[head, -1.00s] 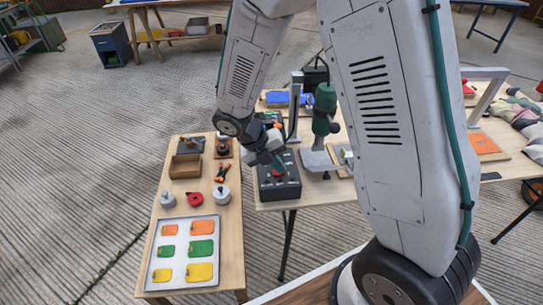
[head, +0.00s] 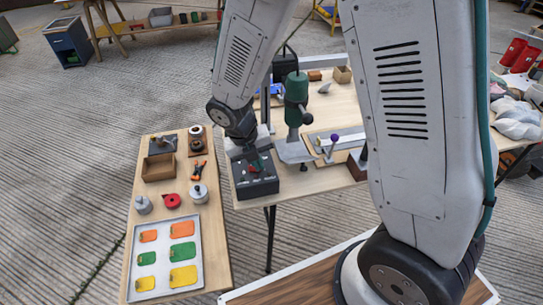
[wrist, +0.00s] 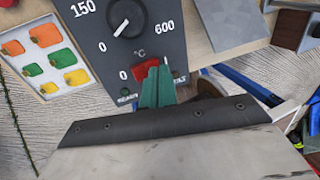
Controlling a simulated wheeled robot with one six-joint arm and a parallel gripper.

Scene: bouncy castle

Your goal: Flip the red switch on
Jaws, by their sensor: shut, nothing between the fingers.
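The dark control box (head: 257,188) stands on the wooden table's left front corner. In the wrist view its grey panel (wrist: 95,45) shows a black dial (wrist: 127,17) with 0, 150 and 600 marks and °C. The red switch (wrist: 142,70) lies below the dial, with a 0 to its left. My gripper (head: 264,166) is over the box. Its green fingers (wrist: 157,84) are together with nothing between them. They overlap the right part of the red switch in the wrist view. I cannot tell whether they touch it or which way it is tipped.
A purple-knobbed lever (head: 334,140) is farther right.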

